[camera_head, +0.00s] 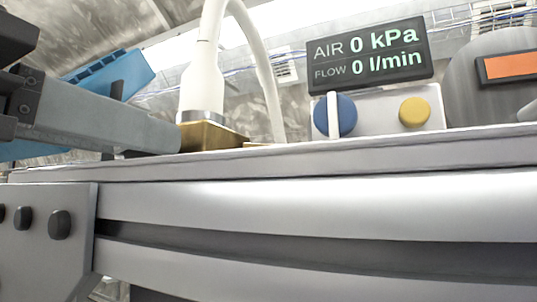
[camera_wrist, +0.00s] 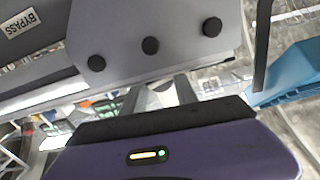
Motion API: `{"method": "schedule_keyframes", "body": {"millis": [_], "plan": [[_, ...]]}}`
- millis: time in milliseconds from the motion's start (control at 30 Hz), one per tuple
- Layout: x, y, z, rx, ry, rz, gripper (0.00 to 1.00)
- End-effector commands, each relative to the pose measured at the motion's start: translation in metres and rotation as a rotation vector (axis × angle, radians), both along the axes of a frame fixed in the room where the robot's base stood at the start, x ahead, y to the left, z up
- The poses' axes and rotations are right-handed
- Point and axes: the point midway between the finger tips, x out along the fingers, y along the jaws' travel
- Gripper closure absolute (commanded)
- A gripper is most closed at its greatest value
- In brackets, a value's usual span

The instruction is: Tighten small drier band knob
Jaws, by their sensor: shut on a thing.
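My gripper (camera_wrist: 160,88) shows in the wrist view as a purple body with a dark bar and two grey fingers. The fingers reach up to the lower edge of a grey panel (camera_wrist: 118,22). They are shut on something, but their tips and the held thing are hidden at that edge. The panel carries three dark round knobs: a left one (camera_wrist: 96,64), a middle one (camera_wrist: 150,45) and a right one (camera_wrist: 211,27). All stand clear of the fingers. Dark knobs (camera_head: 60,225) also show at the left of the head view. I cannot tell which knob is the small drier band knob.
A grey rail (camera_head: 330,206) crosses the head view. Above it are a display (camera_head: 369,53) reading AIR 0 kPa and FLOW 0 l/min, a blue knob (camera_head: 345,115), a yellow knob (camera_head: 414,112) and a white hose (camera_head: 203,75).

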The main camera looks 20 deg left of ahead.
Motion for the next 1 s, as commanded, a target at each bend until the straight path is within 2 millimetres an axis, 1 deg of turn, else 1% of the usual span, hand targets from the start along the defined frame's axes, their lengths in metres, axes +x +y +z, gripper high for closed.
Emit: {"method": "schedule_keyframes", "body": {"millis": [200,400,600,967,1000], "plan": [[-0.0002,-0.0003,-0.0016,0.133,-0.011,0.000,1.00],[-0.0001,-0.0005,-0.0008,0.211,-0.017,0.000,1.00],[-0.0004,-0.0003,-0.0001,0.244,-0.019,0.001,1.00],[-0.0004,-0.0003,0.0001,0.247,-0.019,0.001,1.00],[-0.0004,-0.0003,0.0001,0.247,-0.019,0.001,0.59]]}}
